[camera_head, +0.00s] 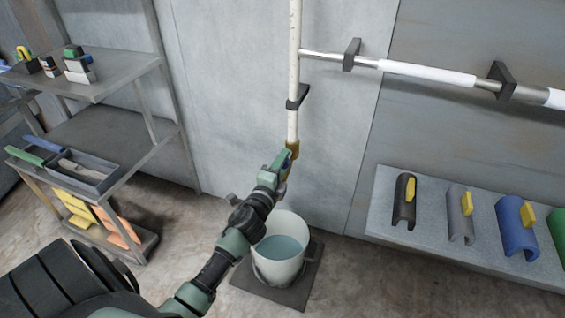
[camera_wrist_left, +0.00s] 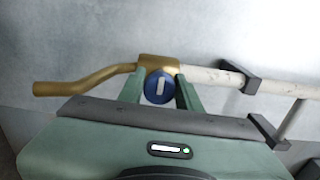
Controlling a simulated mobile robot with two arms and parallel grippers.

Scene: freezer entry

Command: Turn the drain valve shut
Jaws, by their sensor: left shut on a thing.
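The drain valve (camera_head: 293,149) is a brass fitting at the lower end of a white vertical pipe (camera_head: 293,70). In the left wrist view the brass valve body (camera_wrist_left: 158,62) carries a round blue knob (camera_wrist_left: 150,88) with a white bar standing roughly upright in that view. A curved brass spout (camera_wrist_left: 85,83) runs off to the left. My left gripper (camera_head: 285,163) is at the valve, with its green fingers (camera_wrist_left: 160,80) on both sides of the knob, shut on it. The gripper hides most of the valve in the head view. My right gripper is not in view.
A white bucket of water (camera_head: 281,262) stands on a dark mat below the valve. A shelf rack (camera_head: 120,85) with tools is at left. A grey bench (camera_head: 380,205) with coloured half-pipe pieces is at right. A horizontal pipe (camera_head: 420,72) runs along the wall.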

